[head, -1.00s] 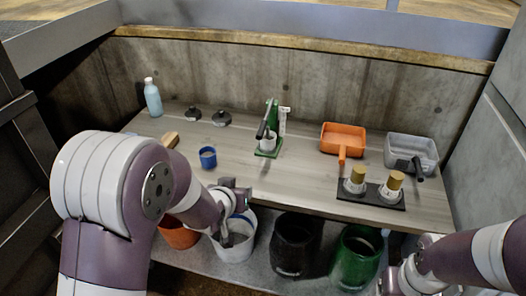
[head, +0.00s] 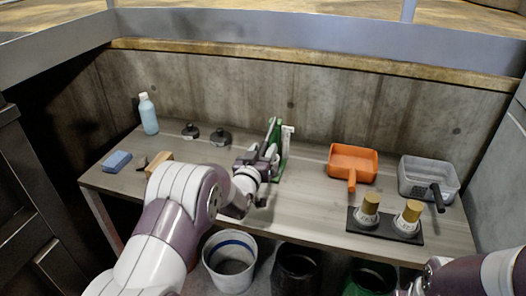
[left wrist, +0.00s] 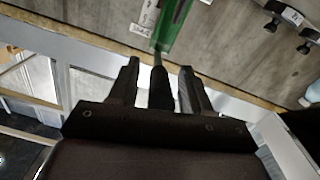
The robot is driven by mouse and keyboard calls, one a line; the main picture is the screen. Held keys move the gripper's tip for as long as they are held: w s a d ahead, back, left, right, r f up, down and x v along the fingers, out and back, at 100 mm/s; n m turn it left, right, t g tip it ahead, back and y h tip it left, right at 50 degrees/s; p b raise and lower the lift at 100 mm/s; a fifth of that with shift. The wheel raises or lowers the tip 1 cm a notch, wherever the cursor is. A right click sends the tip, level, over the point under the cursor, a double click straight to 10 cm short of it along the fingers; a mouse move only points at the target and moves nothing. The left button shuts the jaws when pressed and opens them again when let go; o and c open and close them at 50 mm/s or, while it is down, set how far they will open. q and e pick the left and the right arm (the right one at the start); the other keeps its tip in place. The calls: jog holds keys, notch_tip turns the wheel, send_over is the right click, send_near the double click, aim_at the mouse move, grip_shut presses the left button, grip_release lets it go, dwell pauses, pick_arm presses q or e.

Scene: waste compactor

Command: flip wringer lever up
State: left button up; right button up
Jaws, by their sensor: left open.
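The wringer (head: 284,150) is a green upright frame standing on the middle of the workbench. My left gripper (head: 268,158) is at its front left side and hides much of it. In the left wrist view, the two dark fingers of my left gripper (left wrist: 159,70) are open. The dark lever (left wrist: 160,88) lies between them and points back toward the palm, with its far end at the green frame (left wrist: 172,22). Gaps show between the lever and both fingers. My right arm enters at the lower right; its gripper is out of view.
An orange pan (head: 352,160), a grey pan (head: 428,178) and a black tray (head: 385,232) with two brown-topped pieces stand to the right. A blue bottle (head: 149,115), dark weights (head: 220,138) and a blue sponge (head: 117,161) are left. Buckets (head: 230,262) stand below the bench front.

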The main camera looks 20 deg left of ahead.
pick_arm(q)
jog(key=shift+w, duration=0.15)
grip_shut()
jog(key=shift+r+p, duration=0.3)
jog(key=shift+p, duration=0.1)
notch_tip(320, 180, up, 6)
jog(key=g+p, duration=0.5)
jog(key=p, duration=0.7)
jog(key=shift+r+p, duration=0.15)
jog(key=shift+p, duration=0.25)
jog(key=shift+w+r+g+p, duration=0.15)
jog(key=shift+g+p, duration=0.35)
jog(key=shift+p, duration=0.35)
